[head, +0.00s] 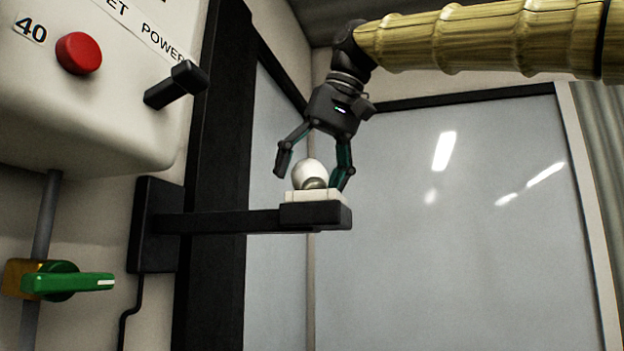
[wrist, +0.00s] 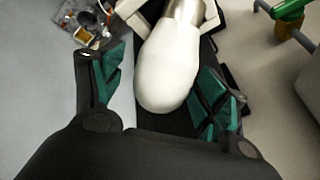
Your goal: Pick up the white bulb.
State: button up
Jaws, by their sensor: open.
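The white bulb (head: 310,172) lies in a white holder (head: 318,195) at the end of a black wall bracket in the head view. In the wrist view the bulb (wrist: 168,75) points its rounded end toward my gripper, with its metal base at the top between the holder's white arms. My gripper (head: 312,178) is open above the bracket, with one finger on each side of the bulb. In the wrist view the fingers of my gripper (wrist: 155,92) show teal pads. The left pad is clearly apart from the bulb; the right one is close, and I cannot tell whether it touches.
The black bracket arm (head: 225,222) reaches out from a wall plate. A white box (head: 95,70) with a red button (head: 78,53) and black lever (head: 176,85) hangs at upper left. A green valve handle (head: 68,282) is below. Glass panels stand behind the bracket.

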jog(key=shift+w+f, duration=0.25)
jog(key=shift+w, duration=0.15)
jog(key=shift+s+d+r, duration=0.1)
jog(key=shift+s+r, duration=0.1)
jog(key=shift+s, duration=0.3)
jog(key=shift+s+d+r, duration=0.1)
jog(key=shift+s+r, duration=0.05)
jog(key=shift+s, duration=0.3)
jog(key=shift+c, duration=1)
jog(key=shift+a, duration=0.1)
jog(key=c, duration=0.3)
jog(key=shift+w+a+f, duration=0.1)
jog(key=shift+w+f, duration=0.05)
jog(key=shift+w, duration=0.3)
jog(key=c, duration=0.6)
jog(key=shift+s, duration=0.2)
jog(key=shift+c, duration=0.8)
jog(key=shift+w, duration=0.1)
